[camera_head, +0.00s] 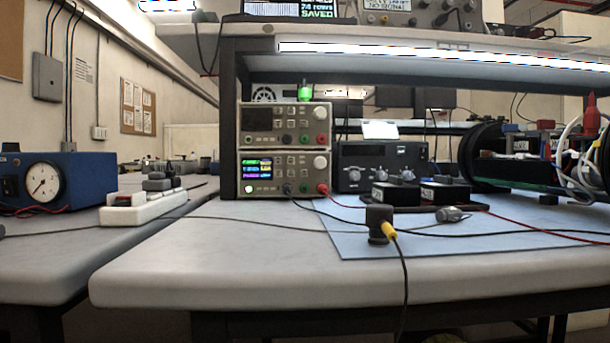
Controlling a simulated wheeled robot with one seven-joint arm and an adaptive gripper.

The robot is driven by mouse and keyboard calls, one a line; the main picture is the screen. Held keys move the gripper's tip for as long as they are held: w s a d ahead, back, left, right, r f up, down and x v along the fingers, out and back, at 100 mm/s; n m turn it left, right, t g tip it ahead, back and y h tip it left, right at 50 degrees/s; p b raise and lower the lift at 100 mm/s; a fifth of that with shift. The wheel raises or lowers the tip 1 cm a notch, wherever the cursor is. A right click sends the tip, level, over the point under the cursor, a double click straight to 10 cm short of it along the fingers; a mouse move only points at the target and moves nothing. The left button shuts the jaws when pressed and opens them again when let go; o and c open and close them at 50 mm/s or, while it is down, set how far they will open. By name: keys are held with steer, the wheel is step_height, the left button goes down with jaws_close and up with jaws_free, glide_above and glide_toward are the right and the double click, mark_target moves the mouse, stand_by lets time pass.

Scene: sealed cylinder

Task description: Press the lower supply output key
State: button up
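Two bench power supplies stand stacked on the bench under the shelf. The lower supply (285,168) has a lit colour screen (257,168), a group of small keys (292,168) right of it, and a round white knob (320,162). A small button (249,189) at its lower left glows green-white. Key labels are too small to read, so I cannot tell which is the output key. Black and red plugs sit in its lower sockets. The upper supply (285,124) has a dark screen. My gripper is not in view.
A blue mat (350,243) holds a dark cylindrical part (379,224) with a yellow-tipped cable. Red and black leads cross the bench. A white power strip (140,208) and blue gauge box (75,175) stand left. The bench front (210,270) is clear.

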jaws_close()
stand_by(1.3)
